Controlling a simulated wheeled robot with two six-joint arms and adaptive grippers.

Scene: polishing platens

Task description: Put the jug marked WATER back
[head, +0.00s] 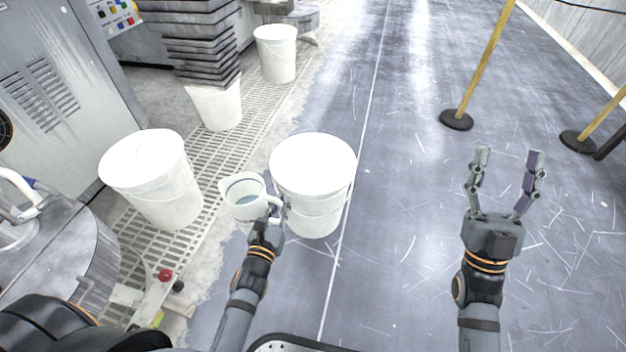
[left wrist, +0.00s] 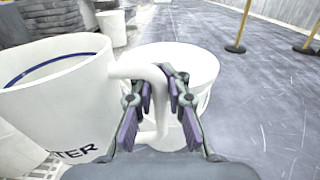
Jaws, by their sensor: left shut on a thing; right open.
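The white jug (head: 243,198) has a blue line inside its rim and liquid in it in the head view. In the left wrist view the jug (left wrist: 55,95) shows dark letters ending in "TER" on its side, the rest cut off. My left gripper (head: 275,207) is shut on the jug's handle; the handle also shows between its fingers in the left wrist view (left wrist: 150,90). The jug is held nearly upright, just left of a lidded white bucket (head: 312,165); I cannot tell whether they touch. My right gripper (head: 507,160) is open and empty over the floor at the right.
Another white bucket (head: 150,175) stands at the left on the grating (head: 215,155). More buckets stand farther back, one under a dark pleated column (head: 195,45). A machine table (head: 75,255) is at the lower left. Yellow posts (head: 485,60) stand at the right; the central floor is clear.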

